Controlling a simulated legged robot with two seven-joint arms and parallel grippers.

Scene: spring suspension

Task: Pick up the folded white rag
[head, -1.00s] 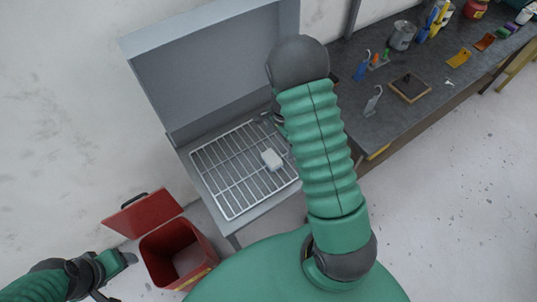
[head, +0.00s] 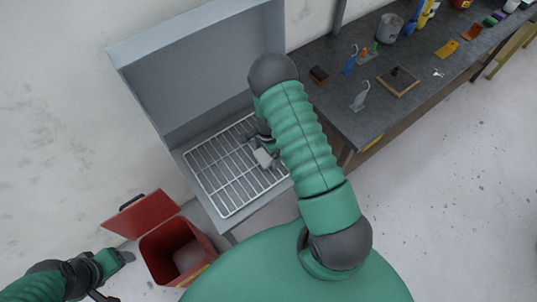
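The folded white rag (head: 263,158) is a small pale block on the wire rack (head: 222,170) of the grey basin. My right gripper (head: 262,144) is at the rag's upper edge, partly hidden by my green sleeved arm. It looks close to or touching the rag, but I cannot tell whether its fingers are around it. My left gripper (head: 112,276) is at the lower left, left of the red bin and away from the rag; its finger opening is unclear.
A red bin (head: 170,250) with its lid (head: 141,213) open stands below the basin. The basin's tall grey back panel (head: 205,75) rises behind the rack. A dark workbench (head: 345,110) with bottles, a can and small tools is at right. The pale floor (head: 450,200) is clear.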

